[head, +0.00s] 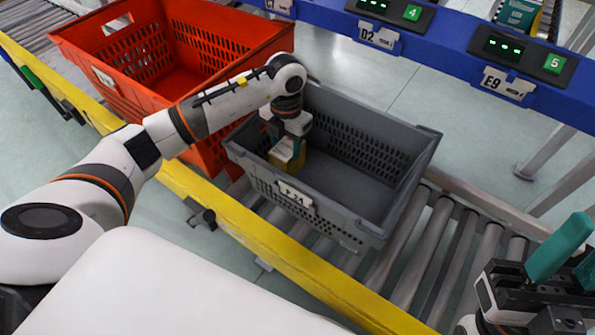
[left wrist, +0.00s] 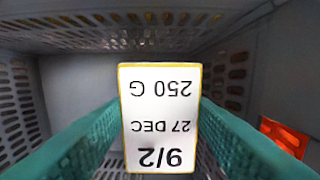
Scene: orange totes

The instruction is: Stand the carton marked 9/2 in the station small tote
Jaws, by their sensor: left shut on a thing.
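My left gripper (head: 287,138) is shut on the carton, with a teal finger on each side. It holds the carton inside the small grey tote (head: 408,190), at its left end. I cannot tell whether the carton's base touches the tote floor. My right gripper (head: 570,262) is at the lower right, partly cut off, away from the tote; its opening is unclear.
The grey tote stands on a roller conveyor (head: 440,250) with a yellow rail (head: 300,272) in front. A larger orange tote (head: 200,140) stands close on its left. A blue rack beam (head: 450,50) with displays runs behind. The rest of the grey tote's floor looks empty.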

